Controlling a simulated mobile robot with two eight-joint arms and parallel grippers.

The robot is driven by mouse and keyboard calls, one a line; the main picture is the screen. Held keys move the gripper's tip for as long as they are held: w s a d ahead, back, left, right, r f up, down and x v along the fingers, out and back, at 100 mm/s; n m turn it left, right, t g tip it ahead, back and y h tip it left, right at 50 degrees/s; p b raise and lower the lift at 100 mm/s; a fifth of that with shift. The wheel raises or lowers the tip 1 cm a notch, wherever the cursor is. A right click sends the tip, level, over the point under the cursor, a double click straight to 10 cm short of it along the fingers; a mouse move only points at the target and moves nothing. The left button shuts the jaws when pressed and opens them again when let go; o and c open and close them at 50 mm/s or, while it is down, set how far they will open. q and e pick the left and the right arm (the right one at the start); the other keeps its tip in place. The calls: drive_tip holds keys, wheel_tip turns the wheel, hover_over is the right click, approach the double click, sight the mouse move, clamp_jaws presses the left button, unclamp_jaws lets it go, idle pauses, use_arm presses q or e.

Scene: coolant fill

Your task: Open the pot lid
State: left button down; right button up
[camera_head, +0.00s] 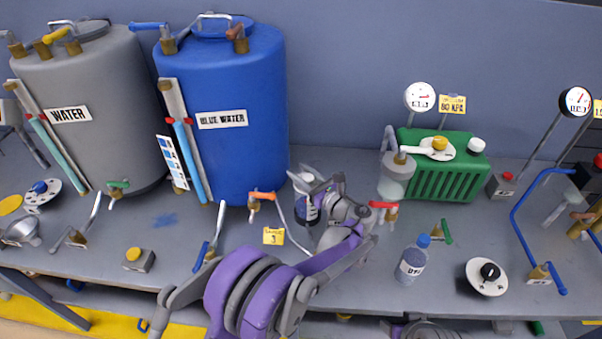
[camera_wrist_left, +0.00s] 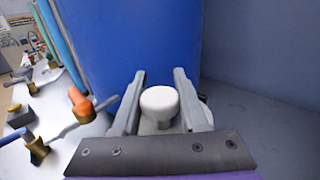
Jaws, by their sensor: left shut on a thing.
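A small dark pot with a pale top (camera_head: 308,210) stands on the bench in front of the blue water tank, partly hidden by my arm. My left gripper (camera_head: 312,184) is at its top. In the left wrist view, a round white knob (camera_wrist_left: 159,100) sits between the two fingers of the left gripper (camera_wrist_left: 158,90), which is shut on it. The knob looks like the top of the pot's lid, but the rest of the lid is hidden. I cannot tell whether the lid is lifted. My right gripper is not in view.
The blue tank (camera_head: 222,90) stands close behind the left gripper. An orange-handled valve (camera_head: 260,197) is to its left and a red-handled valve (camera_head: 385,209) to its right. A bottle with a blue cap (camera_head: 411,262) and a green unit (camera_head: 445,178) stand further right.

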sight(302, 174)
use_arm(q)
drive_tip(key=shift+w+r, duration=0.1)
idle(0.8)
drive_tip(key=shift+w+r+m+g+h, duration=0.3)
drive_tip(key=shift+m+g+h, duration=0.1)
drive_tip(key=shift+m+g, duration=0.2)
drive_tip(key=shift+w+r+m+g+h, duration=0.25)
drive_tip(key=shift+m+g+h, duration=0.15)
drive_tip(key=shift+m+g, duration=0.15)
drive_tip(key=shift+w+r+m+g+h, duration=0.15)
drive_tip(key=shift+w+m+g+h, duration=0.45)
drive_tip(key=shift+m+g, duration=0.4)
drive_tip(key=shift+c, duration=2.2)
unclamp_jaws()
drive_tip(key=b+v, duration=0.1)
drive_tip(key=v, duration=0.9)
drive_tip(key=shift+d+r, duration=0.2)
drive_tip(key=shift+d, duration=0.15)
